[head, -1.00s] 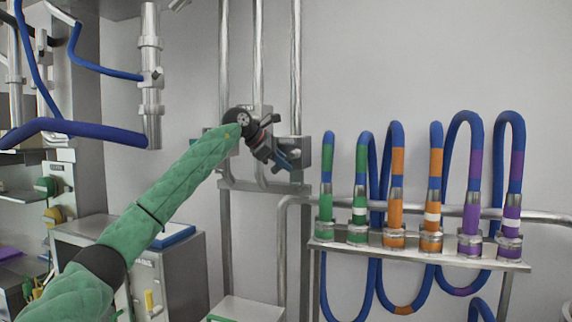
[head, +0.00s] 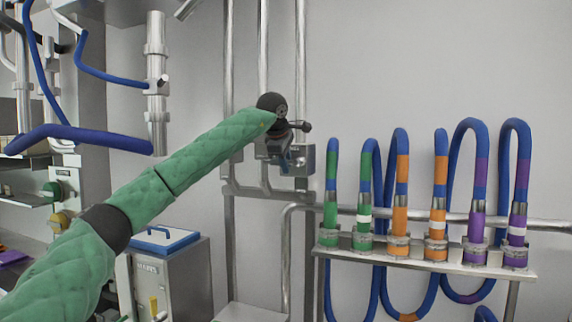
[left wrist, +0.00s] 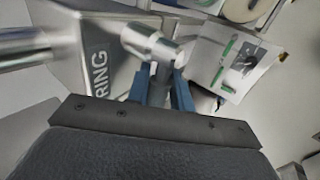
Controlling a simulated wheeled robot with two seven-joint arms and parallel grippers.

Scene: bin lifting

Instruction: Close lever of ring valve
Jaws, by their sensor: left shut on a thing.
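The ring valve (head: 305,160) is a grey metal box on the vertical pipes at the wall, in the middle of the head view. Its side (left wrist: 97,72) carries the letters RING in the left wrist view. The lever (left wrist: 148,40) is a shiny metal cylinder at the top middle of the left wrist view. My left gripper (head: 285,162) points down in front of the valve, hiding part of it. In the left wrist view its blue fingers (left wrist: 164,90) are shut on the lever's near end. My right gripper is not in view.
Several looped blue hoses with coloured bands stand on a metal rack (head: 430,258) to the right. A grey cabinet (head: 180,275) with a blue-rimmed tray on it (head: 165,238) stands lower left. Blue hoses (head: 75,135) hang at the upper left. The wall above the rack is bare.

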